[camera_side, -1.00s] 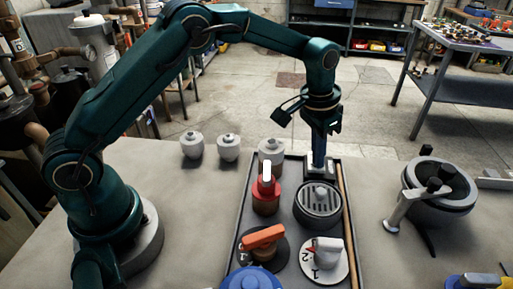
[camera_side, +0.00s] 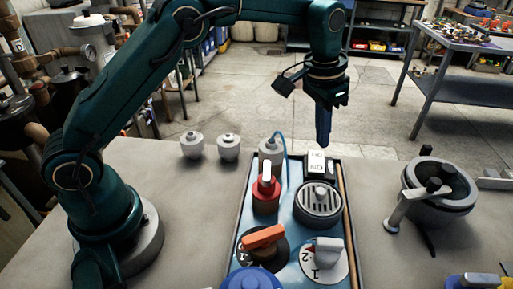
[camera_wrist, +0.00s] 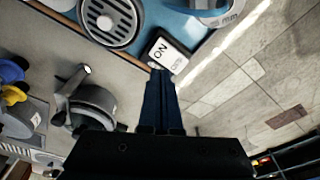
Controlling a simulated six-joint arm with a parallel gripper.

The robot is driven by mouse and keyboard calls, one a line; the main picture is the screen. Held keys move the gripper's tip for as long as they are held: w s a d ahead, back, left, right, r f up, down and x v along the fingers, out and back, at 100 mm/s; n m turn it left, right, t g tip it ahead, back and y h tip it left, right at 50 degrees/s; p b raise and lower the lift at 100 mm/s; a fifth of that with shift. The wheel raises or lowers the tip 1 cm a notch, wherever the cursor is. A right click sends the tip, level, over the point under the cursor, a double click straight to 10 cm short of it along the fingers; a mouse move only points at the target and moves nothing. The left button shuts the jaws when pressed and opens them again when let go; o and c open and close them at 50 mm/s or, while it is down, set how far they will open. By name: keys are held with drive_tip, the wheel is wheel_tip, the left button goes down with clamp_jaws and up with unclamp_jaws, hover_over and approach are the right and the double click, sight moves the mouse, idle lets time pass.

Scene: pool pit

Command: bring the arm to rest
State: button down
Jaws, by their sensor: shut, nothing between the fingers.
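My gripper (camera_side: 323,138) hangs pointing down above the far right end of the tray, shut and empty, clear of everything below. In the wrist view its closed fingers (camera_wrist: 160,80) point towards a white rocker switch (camera_wrist: 160,50) marked ON. The switch also shows in the side view (camera_side: 316,162), at the tray's far end just below the fingertips.
The tray (camera_side: 342,215) has a blue floor and holds a round grate (camera_side: 318,202), a red valve (camera_side: 266,192), an orange-handled valve (camera_side: 263,238) and a numbered dial (camera_side: 325,262). A grey pump-like housing (camera_side: 440,190) stands right. Air above is free.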

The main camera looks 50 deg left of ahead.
drive_tip(key=shift+r, duration=0.7)
drive_tip(key=s+a+r+n+t, duration=0.1)
drive_tip(key=s+a+r+t, duration=0.25)
drive_tip(key=s+r, duration=0.75)
drive_tip(key=s+a+f+n, duration=0.2)
drive_tip(key=s+f, duration=0.5)
drive_tip(key=s, duration=0.5)
drive_tip(key=shift+s+a, duration=0.2)
drive_tip(key=shift+s, duration=0.05)
